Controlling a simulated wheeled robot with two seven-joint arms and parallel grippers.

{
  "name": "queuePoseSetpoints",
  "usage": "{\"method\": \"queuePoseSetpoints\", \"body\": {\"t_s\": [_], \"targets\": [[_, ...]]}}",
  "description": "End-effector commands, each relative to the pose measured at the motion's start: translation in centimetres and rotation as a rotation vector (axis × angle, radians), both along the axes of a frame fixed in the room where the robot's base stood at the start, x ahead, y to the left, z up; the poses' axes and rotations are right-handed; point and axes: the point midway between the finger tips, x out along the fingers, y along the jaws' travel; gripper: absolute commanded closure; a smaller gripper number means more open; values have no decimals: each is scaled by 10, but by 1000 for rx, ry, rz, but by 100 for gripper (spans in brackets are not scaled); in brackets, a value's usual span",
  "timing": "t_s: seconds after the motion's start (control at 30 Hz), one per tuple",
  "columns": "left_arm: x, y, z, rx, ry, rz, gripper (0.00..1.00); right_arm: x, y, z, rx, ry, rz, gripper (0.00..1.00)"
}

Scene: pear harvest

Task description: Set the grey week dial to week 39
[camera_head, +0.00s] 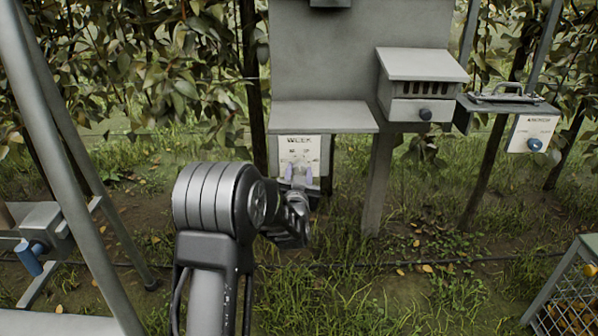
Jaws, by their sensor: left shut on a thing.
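The week dial's white panel (299,151), with the word WEEK at its top, hangs below the front of the grey shelf. My left arm comes up from the bottom, and my left gripper (299,175) is at the lower part of this panel. Its two pale purple fingertips are shut at the dial's place. The grey knob itself is hidden or too small to make out between the fingers. The week that the dial points to cannot be read. My right gripper is not in view.
Above the panel is the grey shelf (320,117). To its right are a louvred box (421,85) with a dark knob and a white panel (531,134) with a blue knob. A metal leg (70,150) stands left. A mesh-sided crate (572,290) is at lower right.

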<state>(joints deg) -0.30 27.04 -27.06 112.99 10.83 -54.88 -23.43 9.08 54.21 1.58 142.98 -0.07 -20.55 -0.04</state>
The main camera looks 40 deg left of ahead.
Motion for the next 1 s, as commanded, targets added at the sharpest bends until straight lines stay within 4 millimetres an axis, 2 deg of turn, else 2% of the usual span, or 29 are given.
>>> {"method": "queuePoseSetpoints", "body": {"t_s": [0.5, 1.0], "targets": [[1, -2, 2, 306, 234, -4, 100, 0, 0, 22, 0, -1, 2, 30], [1, -2, 0, 362, 277, -3, 100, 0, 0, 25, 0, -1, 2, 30]]}}
